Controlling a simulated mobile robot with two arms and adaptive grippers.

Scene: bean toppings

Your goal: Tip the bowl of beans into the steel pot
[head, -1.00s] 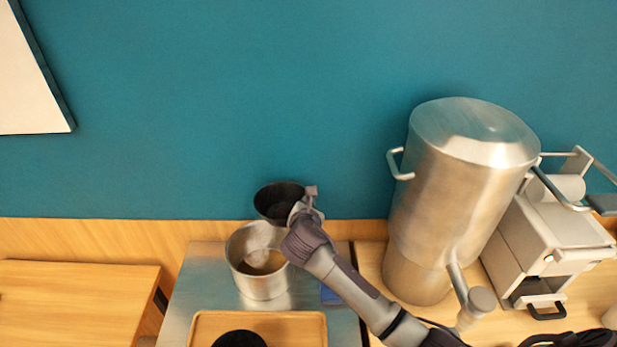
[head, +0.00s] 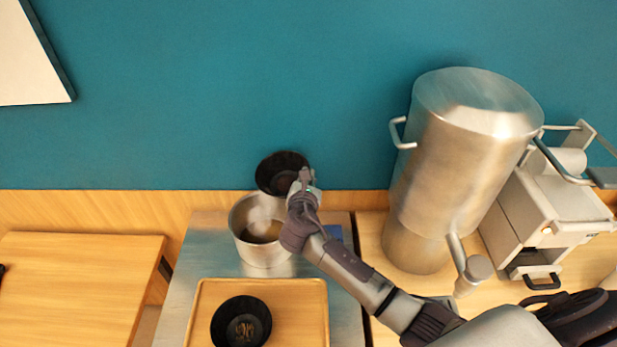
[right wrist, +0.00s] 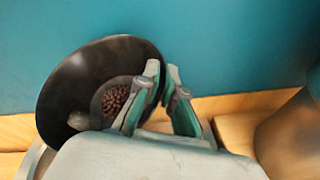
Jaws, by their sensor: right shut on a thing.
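A black bowl (head: 279,171) is held up behind and above the steel pot (head: 262,252), near the wall. My right gripper (head: 303,181) is shut on the bowl's rim at its right side. In the right wrist view, the fingers (right wrist: 160,100) pinch the rim of the bowl (right wrist: 75,92), and brown beans (right wrist: 116,98) lie at its bottom. The bowl is tilted in that view. The pot stands open on the steel counter; the contents at its bottom are unclear. My left gripper is not in view.
A wooden tray (head: 300,290) in front of the pot holds another black bowl (head: 241,322) with something brown inside. A tall steel urn (head: 460,150) and a white machine (head: 550,225) stand at right. The teal wall (head: 230,90) is close behind the held bowl.

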